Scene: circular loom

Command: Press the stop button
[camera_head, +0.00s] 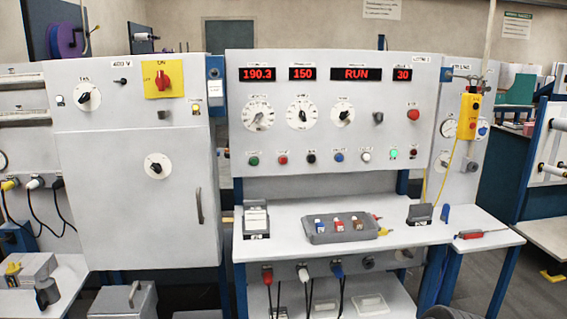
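The grey control panel (325,118) stands upright behind a white bench. A row of small buttons runs along its lower part: a green one (253,160), a red one (283,159), a black one (311,158), a blue one (338,156) and a white one (365,155). A bright green lamp (393,153) is at the right of the row. A larger red button (413,114) sits higher at the right. The labels are too small to read, so I cannot tell which one is marked stop. The display (356,74) reads RUN. Neither gripper is in view.
A grey tray (320,238) with small coloured items lies on the white bench (290,208). A yellow pendant (468,115) hangs at the right. A cabinet (110,220) with a red rotary switch (162,80) stands at the left. The space before the button row looks clear.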

